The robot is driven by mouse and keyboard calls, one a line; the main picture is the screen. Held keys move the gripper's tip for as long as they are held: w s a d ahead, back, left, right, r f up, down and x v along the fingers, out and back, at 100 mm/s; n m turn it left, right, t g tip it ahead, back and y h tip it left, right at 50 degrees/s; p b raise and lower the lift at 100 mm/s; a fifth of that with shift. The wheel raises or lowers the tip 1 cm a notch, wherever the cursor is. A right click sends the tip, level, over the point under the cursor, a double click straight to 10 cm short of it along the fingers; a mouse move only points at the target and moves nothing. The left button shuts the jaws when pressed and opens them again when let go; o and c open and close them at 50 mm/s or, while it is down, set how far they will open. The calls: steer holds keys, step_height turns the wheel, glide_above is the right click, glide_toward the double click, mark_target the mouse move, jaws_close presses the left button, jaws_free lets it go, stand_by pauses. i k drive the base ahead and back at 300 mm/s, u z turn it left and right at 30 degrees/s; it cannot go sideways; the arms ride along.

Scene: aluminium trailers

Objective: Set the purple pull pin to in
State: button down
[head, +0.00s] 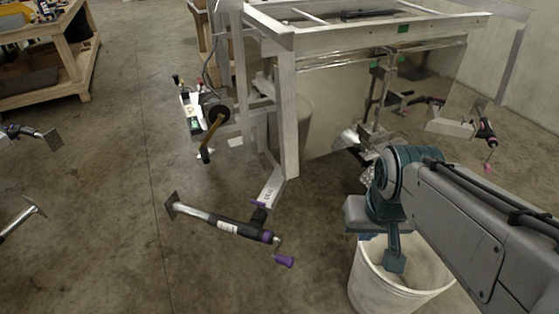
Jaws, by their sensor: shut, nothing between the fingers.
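A trailer jack (228,228) with purple parts lies level at the front end of the trailer tongue (271,191), its foot plate to the left. A small purple knob (258,204), which looks like the pull pin, sits at the jack's bracket. Whether it is in or out is too small to tell. A purple crank handle (285,261) hangs at the jack's right end. My gripper (395,262) is shut and empty, pointing down over a white bucket, to the right of the jack and well apart from it.
The white bucket (362,280) stands on the floor below my arm. The trailer frame (289,125) stands behind the jack. A wooden stand (84,72) is at the back left.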

mark_target(259, 204)
steer(key=u, duration=0.3)
steer(key=i, duration=0.95)
steer(key=u, duration=0.6)
